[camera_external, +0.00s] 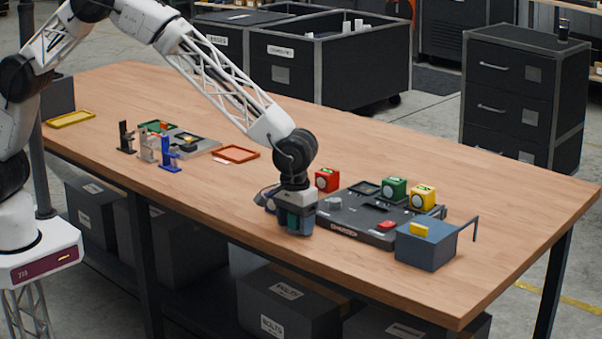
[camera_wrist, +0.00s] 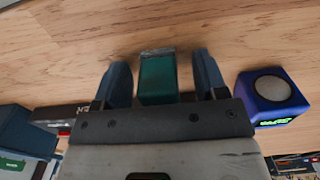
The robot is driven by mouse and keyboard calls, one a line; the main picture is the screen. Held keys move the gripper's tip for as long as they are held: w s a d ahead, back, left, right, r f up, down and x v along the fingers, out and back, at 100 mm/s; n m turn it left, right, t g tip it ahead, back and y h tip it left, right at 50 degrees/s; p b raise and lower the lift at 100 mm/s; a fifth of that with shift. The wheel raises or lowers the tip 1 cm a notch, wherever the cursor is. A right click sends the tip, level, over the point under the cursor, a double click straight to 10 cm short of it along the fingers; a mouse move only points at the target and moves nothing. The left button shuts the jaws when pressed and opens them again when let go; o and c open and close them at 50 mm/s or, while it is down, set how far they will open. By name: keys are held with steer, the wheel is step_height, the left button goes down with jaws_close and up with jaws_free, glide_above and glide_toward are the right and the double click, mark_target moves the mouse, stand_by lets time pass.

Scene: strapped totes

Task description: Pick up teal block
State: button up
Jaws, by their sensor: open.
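The teal block (camera_wrist: 158,77) stands between the two fingers of my gripper (camera_wrist: 162,74) in the wrist view, with a gap visible on both sides. My gripper is open, its blue-grey fingers straddling the block. In the external view my gripper (camera_external: 296,222) points down, low over the near part of the wooden table, left of the dark console. The teal block shows there only partly, between the fingers. Whether its underside rests on the table is hard to see.
A blue cube (camera_wrist: 270,97) stands close to the right finger in the wrist view. The dark console (camera_external: 345,222) is right of my gripper, with red (camera_external: 327,180), green (camera_external: 394,188) and yellow (camera_external: 424,197) cubes behind it. A blue-grey bin (camera_external: 426,250) stands at the right.

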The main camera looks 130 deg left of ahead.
steer(key=c, duration=1)
steer(key=shift+r, duration=0.7)
step_height(320, 180, up, 2)
steer(key=shift+r, duration=0.1)
steer(key=s+d, duration=0.2)
steer(key=s, duration=0.2)
steer(key=s+d+r, duration=0.1)
steer(key=s+d, duration=0.2)
steer(key=s, duration=0.2)
steer(key=s+d, duration=0.2)
steer(key=s, duration=0.3)
steer(key=shift+s+d+r, duration=0.15)
steer(key=shift+r, duration=0.05)
